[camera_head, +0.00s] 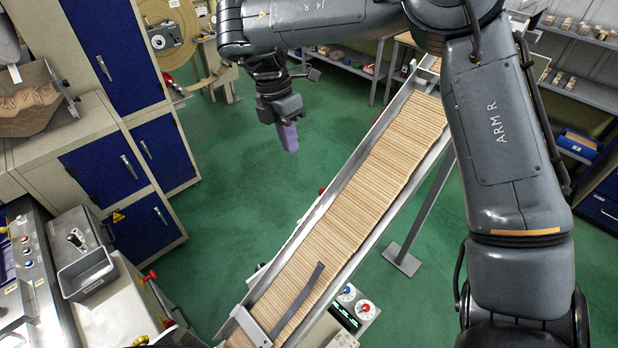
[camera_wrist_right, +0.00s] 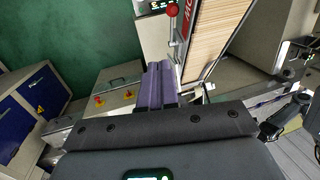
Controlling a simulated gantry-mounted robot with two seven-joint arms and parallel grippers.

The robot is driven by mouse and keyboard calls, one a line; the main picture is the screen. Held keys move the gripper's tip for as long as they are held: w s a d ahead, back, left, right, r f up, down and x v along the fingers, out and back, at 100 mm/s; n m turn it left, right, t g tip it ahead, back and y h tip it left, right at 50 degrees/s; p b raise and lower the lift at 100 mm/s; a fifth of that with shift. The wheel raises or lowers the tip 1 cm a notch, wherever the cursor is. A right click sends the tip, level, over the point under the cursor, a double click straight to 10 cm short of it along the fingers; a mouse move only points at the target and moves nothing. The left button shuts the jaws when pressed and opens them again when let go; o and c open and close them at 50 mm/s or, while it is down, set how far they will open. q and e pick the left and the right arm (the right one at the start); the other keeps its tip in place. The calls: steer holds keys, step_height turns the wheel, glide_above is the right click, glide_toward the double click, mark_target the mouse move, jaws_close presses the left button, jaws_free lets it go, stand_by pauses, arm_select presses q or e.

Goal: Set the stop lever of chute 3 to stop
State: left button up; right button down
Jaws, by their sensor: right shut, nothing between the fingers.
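A long inclined chute (camera_head: 350,205) packed with pale sticks crosses the head view; I cannot read a number on it. A lever with a red ball knob (camera_wrist_right: 172,10) on a metal rod stands beside a stick-filled chute (camera_wrist_right: 211,25) in the right wrist view. I cannot tell whether this is the chute 3 stop lever or how it is set. My right gripper (camera_head: 289,138) hangs over the green floor left of the chute, shut and empty. Its purple fingers (camera_wrist_right: 158,84) point toward the lever's lower side, apparently apart from it. My left gripper is not in view.
A control box with round dials (camera_head: 348,312) sits by the chute's lower end. A machine with a grey bin (camera_head: 87,272) stands lower left, blue-doored cabinets (camera_head: 115,55) upper left. Shelves (camera_head: 580,85) stand at right. Green floor lies open between the cabinets and chute.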

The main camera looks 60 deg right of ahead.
steer(key=s+d+f+p, duration=0.1)
steer(key=s+f, duration=0.4)
steer(key=f, duration=0.6)
steer(key=shift+s+d+f+p, duration=0.2)
steer(key=shift+d+f+p, duration=0.1)
steer(key=shift+p, duration=0.6)
steer(key=shift+f, duration=0.1)
